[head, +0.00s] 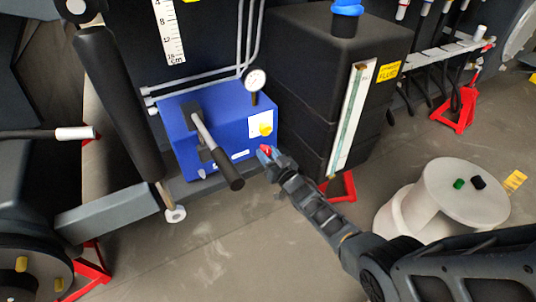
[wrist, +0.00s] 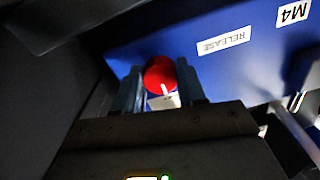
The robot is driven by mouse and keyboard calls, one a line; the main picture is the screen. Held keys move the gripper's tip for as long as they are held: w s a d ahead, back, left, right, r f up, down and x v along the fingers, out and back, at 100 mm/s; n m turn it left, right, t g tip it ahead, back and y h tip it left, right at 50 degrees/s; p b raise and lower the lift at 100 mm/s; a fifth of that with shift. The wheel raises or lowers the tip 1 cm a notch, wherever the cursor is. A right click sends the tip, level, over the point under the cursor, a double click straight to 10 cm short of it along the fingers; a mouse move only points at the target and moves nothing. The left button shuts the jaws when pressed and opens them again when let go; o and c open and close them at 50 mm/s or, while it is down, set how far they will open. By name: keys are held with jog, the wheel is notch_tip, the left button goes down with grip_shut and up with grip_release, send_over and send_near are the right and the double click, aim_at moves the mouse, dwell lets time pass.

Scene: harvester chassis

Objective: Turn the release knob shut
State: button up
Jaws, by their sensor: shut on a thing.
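The red release knob (wrist: 159,75) sits on the blue pump block, below the white RELEASE label (wrist: 224,41) in the wrist view. A small white mark shows on the knob's lower edge. My gripper (wrist: 161,86) is shut on the knob, one finger on each side. In the head view my gripper (head: 267,155) reaches the lower right corner of the blue block (head: 180,133), and only a little of the red knob (head: 265,148) shows there.
A pump lever (head: 217,150) with a black grip sticks out left of my gripper. A pressure gauge (head: 255,80) tops the block. A black fluid tank (head: 310,85) stands close on the right. A white round stool (head: 465,190) holds two small caps.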

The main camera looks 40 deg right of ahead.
jog(key=shift+s+f, duration=0.1)
jog(key=o, duration=1.1)
jog(key=shift+c, duration=0.2)
jog(key=p+v, duration=0.3)
jog(key=v, duration=0.4)
jog(key=shift+s, duration=0.35)
jog(key=shift+a, duration=0.1)
